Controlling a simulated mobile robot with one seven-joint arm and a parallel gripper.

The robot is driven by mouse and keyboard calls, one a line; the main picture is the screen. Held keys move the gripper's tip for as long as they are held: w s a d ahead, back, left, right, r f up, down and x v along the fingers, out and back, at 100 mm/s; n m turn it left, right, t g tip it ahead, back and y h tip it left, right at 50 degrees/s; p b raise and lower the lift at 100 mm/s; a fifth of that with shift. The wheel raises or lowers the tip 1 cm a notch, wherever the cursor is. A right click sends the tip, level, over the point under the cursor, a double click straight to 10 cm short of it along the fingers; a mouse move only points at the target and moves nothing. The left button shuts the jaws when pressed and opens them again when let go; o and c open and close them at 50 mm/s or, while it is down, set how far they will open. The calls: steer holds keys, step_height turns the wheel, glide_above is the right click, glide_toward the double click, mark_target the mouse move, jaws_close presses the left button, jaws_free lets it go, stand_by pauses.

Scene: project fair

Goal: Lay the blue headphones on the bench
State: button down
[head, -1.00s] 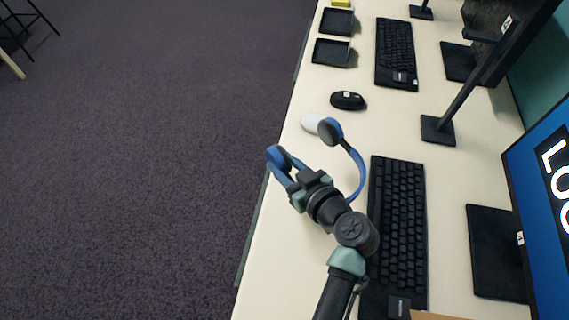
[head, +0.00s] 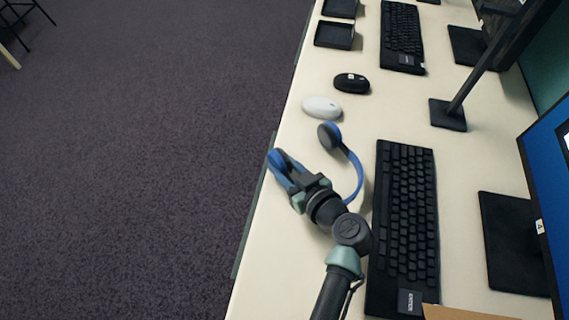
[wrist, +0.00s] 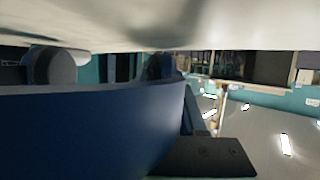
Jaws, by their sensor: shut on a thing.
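The blue headphones (head: 357,180) are held in my gripper (head: 301,182) over the front part of the cream bench (head: 275,265). In the head view their blue band curves to the right of my gripper. One dark-padded ear cup points up the picture, and the other is at the left, by the bench's edge. My gripper is shut on them. In the wrist view the blue band (wrist: 85,125) fills the lower left, close to the camera, with a dark finger part beside it. I cannot tell whether the headphones touch the bench.
A white mouse (head: 322,107) and a black mouse (head: 351,83) lie beyond the headphones. A black keyboard (head: 404,215) lies close on the right, with a monitor (head: 548,190) behind it. Black trays (head: 334,35) stand farther up. Bare bench shows below my gripper.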

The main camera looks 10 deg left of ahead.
steer(key=shift+f+b, duration=0.25)
steer(key=shift+b, duration=0.25)
stand_by(0.4)
steer(key=shift+c, duration=2)
jaws_free()
